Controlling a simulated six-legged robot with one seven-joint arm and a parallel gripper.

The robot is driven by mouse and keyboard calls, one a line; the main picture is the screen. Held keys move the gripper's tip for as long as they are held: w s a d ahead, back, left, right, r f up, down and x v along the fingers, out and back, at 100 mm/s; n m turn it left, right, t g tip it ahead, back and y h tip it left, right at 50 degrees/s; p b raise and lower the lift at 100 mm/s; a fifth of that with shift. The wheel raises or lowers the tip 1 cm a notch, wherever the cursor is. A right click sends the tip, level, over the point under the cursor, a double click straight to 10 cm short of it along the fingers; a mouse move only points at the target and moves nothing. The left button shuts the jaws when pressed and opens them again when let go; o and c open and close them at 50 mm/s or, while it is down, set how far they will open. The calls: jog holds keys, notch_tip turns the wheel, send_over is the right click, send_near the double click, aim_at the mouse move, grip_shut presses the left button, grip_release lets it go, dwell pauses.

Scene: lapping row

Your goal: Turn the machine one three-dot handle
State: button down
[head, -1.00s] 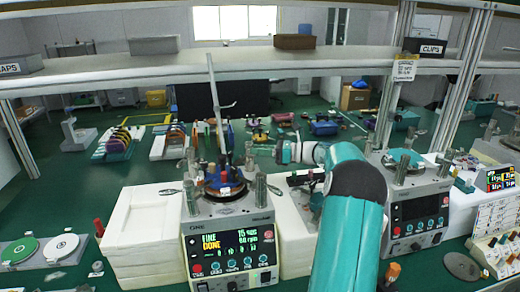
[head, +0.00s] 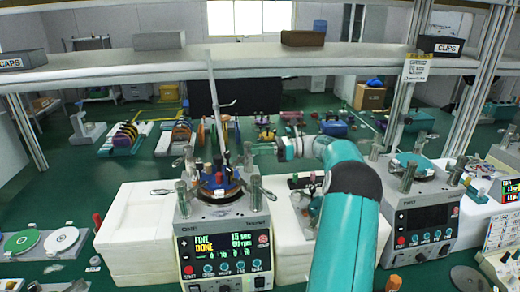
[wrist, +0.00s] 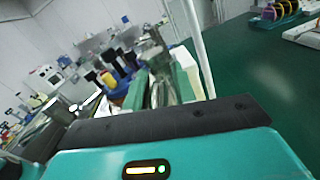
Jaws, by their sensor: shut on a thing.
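Machine one (head: 224,243) is a light grey bench unit with a lit display reading DONE, in the middle of the head view. Its round plate (head: 218,193) carries a blue piece (head: 216,178) with dark knobs. Metal posts with handles stand around the plate. My gripper (head: 258,149) reaches in from the right at the plate's rear right. In the wrist view my gripper (wrist: 160,90) is shut on a grey metal handle (wrist: 155,50), seen between the green fingers. I cannot make out dots on it. The left handle (head: 163,191) and front right handle (head: 265,191) stand free.
Machine two (head: 420,215) stands at the right, beyond my arm. White blocks (head: 135,230) flank machine one. A thin pole (head: 213,100) rises behind it, and a shelf (head: 300,60) crosses above the bench. Green and white discs (head: 20,243) lie at the left.

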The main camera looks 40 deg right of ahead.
jog(key=shift+w+a+n+g+y, duration=0.1)
jog(key=shift+w+n+g+y, duration=0.15)
jog(key=shift+n+g+y, duration=0.35)
jog(key=c, duration=1.4)
grip_release()
jog(key=shift+v, duration=3.9)
jog(key=shift+r+h, duration=0.15)
jog(key=shift+h, duration=0.15)
